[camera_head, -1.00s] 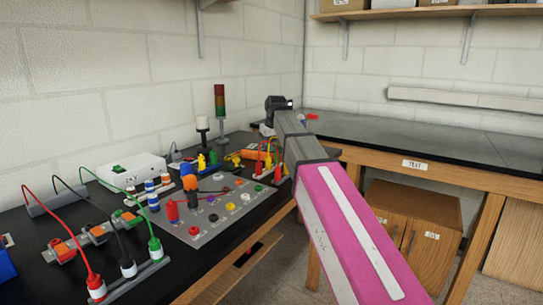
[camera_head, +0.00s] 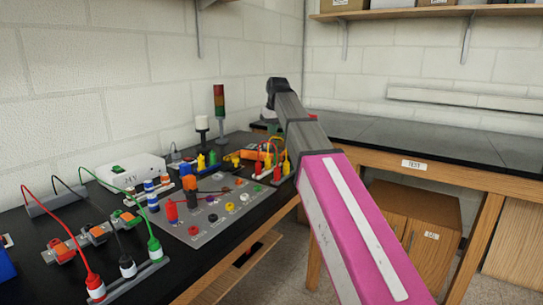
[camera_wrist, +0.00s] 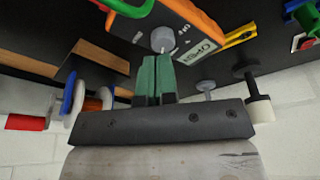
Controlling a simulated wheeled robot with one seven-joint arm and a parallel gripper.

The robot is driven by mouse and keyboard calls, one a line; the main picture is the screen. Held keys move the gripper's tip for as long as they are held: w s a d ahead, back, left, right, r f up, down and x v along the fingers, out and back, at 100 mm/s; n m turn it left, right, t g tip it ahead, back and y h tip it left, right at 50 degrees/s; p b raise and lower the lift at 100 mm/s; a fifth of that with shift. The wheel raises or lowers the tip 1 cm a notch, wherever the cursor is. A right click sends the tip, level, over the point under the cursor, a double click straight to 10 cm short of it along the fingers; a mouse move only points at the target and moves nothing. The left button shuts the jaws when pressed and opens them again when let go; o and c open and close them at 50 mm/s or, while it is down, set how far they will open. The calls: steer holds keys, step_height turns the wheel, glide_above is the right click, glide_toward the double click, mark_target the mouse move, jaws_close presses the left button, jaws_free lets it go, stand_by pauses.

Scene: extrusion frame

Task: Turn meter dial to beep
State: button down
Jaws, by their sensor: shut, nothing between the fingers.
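The orange meter (camera_head: 258,154) lies on the black bench near its far end in the head view, partly hidden by other items and my arm. In the wrist view the meter (camera_wrist: 185,18) fills the upper middle, with its round grey dial (camera_wrist: 162,39) toward me. My gripper (camera_wrist: 154,60) shows as two green fingers pressed together and empty. The fingertips are just below the dial in the picture; whether they touch it I cannot tell. In the head view the gripper is mostly hidden by my arm.
Red and yellow plugs with leads (camera_head: 275,165) stand close to the meter. A grey board with coloured sockets (camera_head: 220,213), a stack light (camera_head: 220,107) and a white box (camera_head: 131,172) share the bench. The corner bench (camera_head: 400,150) is largely clear.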

mark_target(274, 150)
steer(key=shift+d+x, duration=0.25)
steer(key=shift+x, duration=0.7)
steer(key=shift+d+x, duration=0.2)
steer(key=shift+x, duration=0.8)
steer(key=shift+d+x, duration=0.25)
steer(key=shift+x, duration=0.7)
steer(key=shift+s+f, duration=0.15)
steer(key=shift+f, duration=0.25)
